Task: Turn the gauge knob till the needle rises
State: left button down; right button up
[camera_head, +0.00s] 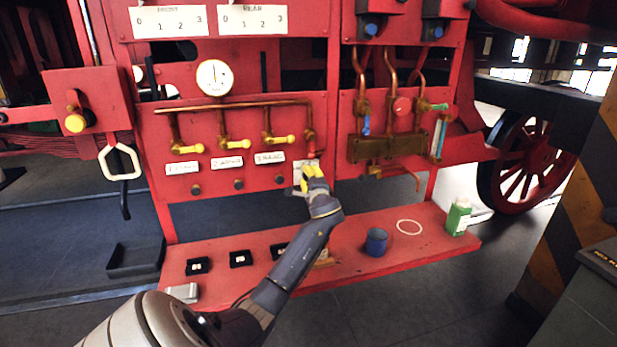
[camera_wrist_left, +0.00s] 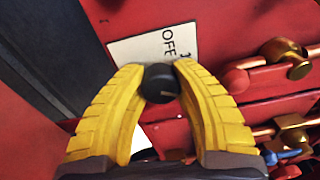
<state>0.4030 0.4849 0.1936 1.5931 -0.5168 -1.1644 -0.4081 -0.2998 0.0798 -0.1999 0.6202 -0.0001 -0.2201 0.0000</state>
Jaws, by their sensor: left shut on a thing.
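My left gripper (camera_head: 312,172) reaches up to the red panel, right of the row of yellow-handled valves. In the left wrist view its two yellow fingers (camera_wrist_left: 160,84) are closed on a small round black knob (camera_wrist_left: 158,92). The knob sits in front of a white label (camera_wrist_left: 150,45) that reads "OFF". In the head view the gripper hides the knob. The round white gauge (camera_head: 214,77) is on the upper left of the panel; its thin needle looks roughly upright, but it is small. My right gripper is not in view.
A copper pipe with yellow valve handles (camera_head: 235,143) runs left of the gripper. A red valve handle (camera_wrist_left: 237,80) is close on the right in the wrist view. A blue cup (camera_head: 376,241) and a green-and-white bottle (camera_head: 458,217) stand on the red shelf (camera_head: 420,253) below.

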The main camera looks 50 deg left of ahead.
pick_arm(q)
jog(key=shift+s+a+n, duration=0.1)
jog(key=shift+n, duration=0.6)
jog(key=c, duration=0.9)
grip_release()
jog(key=v, duration=1.2)
